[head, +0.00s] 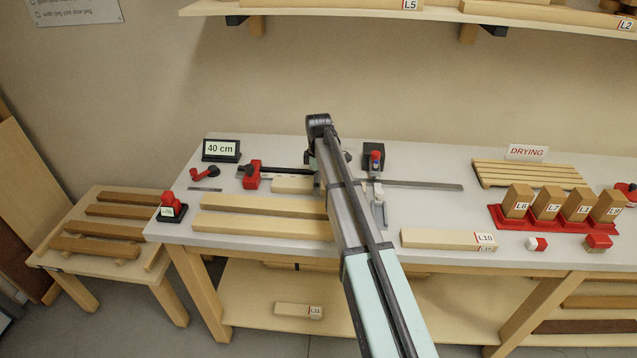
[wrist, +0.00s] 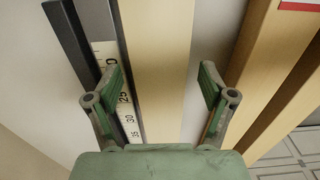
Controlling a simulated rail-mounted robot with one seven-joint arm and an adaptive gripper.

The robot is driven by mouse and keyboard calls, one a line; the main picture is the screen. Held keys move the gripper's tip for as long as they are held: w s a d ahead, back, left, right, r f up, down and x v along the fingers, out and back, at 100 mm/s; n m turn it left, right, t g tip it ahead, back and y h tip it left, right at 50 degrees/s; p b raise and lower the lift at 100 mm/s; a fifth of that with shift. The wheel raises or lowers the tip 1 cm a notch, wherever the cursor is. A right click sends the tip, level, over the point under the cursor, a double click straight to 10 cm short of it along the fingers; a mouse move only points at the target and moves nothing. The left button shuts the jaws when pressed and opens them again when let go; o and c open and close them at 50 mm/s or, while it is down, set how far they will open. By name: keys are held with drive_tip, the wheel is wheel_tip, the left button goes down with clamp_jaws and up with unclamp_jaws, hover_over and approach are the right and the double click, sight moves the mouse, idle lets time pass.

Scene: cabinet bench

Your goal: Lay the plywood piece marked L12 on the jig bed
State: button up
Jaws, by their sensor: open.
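In the wrist view my gripper (wrist: 159,72) is open, with one finger on each side of a pale wooden piece (wrist: 160,45). That piece lies beside a printed scale (wrist: 122,105) and a dark rail. In the head view a pale piece (head: 292,184) shows next to the jig's rail, left of my arm; my arm hides my fingers and part of the jig. No L12 mark reads clearly. A piece marked L10 (head: 440,237) lies right of my arm, with a second label (head: 487,249) just below its own, too small to read surely.
Two long pale strips (head: 262,215) lie at the bench front left. A red clamp (head: 251,175) and a "40 cm" sign (head: 221,150) stand behind. Red holders with labelled blocks (head: 547,204) and a drying rack (head: 527,174) fill the right. Piece L11 (head: 298,310) lies on the lower shelf.

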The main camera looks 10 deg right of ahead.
wheel_tip(320, 180, up, 12)
drive_tip(key=b, duration=0.2)
drive_tip(key=shift+b, duration=0.35)
